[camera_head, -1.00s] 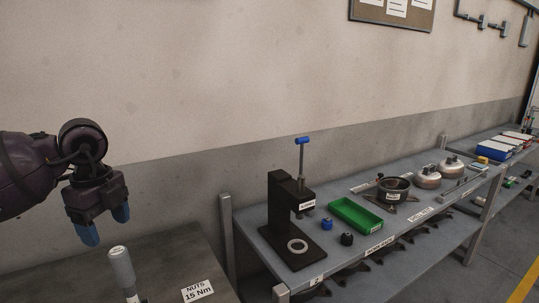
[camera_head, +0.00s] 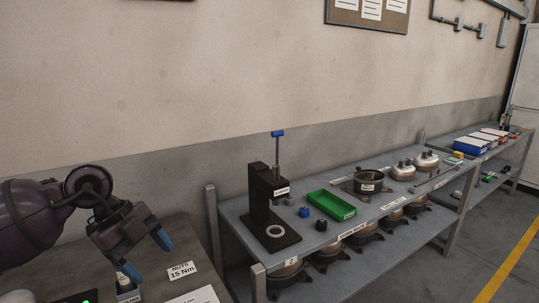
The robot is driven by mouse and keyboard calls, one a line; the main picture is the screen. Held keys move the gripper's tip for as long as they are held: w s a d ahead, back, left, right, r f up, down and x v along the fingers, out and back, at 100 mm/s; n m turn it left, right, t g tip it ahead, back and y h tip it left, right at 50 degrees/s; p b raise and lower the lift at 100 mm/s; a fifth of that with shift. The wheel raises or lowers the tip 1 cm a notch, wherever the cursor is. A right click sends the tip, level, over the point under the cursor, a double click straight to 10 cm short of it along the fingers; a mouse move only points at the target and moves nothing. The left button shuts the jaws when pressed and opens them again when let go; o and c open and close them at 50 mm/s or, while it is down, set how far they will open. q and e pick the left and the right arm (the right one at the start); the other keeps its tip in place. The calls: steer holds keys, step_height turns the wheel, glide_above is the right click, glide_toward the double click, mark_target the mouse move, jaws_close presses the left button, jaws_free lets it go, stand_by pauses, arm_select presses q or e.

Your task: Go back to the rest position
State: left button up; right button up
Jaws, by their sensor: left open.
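My left gripper (camera_head: 148,255) hangs over the dark table (camera_head: 65,257) at the lower left, with its blue fingertips apart and nothing between them. A white-topped tool (camera_head: 128,273) stands in a holder on that table, just below the gripper and partly hidden by it. My right gripper is not in view.
A grey shelf bench (camera_head: 330,237) runs along the wall to the right. It carries a black press (camera_head: 262,205) with a blue handle, a green tray (camera_head: 331,205), a dark round pot (camera_head: 369,181) and silver compressor parts (camera_head: 403,171). Floor at the right is clear.

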arm_select(q)
steer(key=s+d+r+n+t+h, duration=0.2)
steer(key=d+t+h, duration=0.2)
steer(key=d+h, duration=0.25)
steer(key=s+d+r+n+t+h, duration=0.1)
steer(key=d+r+t+h, duration=0.1)
steer(key=d+t+h, duration=0.4)
steer(key=s+a+f+n+t+y, duration=0.1)
steer(key=a+f+n+t+y, duration=0.4)
steer(key=a+n+y, duration=0.4)
steer(key=s+a+f+n+t+y, duration=0.1)
steer(key=a+f+n+t+y, duration=0.1)
steer(key=a+f+n+y, duration=0.7)
steer(key=s+f+n+g+y, duration=0.1)
steer(key=s+f+g, duration=0.6)
steer(key=s, duration=0.3)
steer(key=s+f+n+g, duration=0.2)
steer(key=s+f+g, duration=0.4)
steer(key=s, duration=0.5)
steer(key=w+f+m+t, duration=0.1)
steer(key=w+f+t, duration=0.7)
steer(key=f, duration=0.2)
steer(key=shift+f, duration=0.3)
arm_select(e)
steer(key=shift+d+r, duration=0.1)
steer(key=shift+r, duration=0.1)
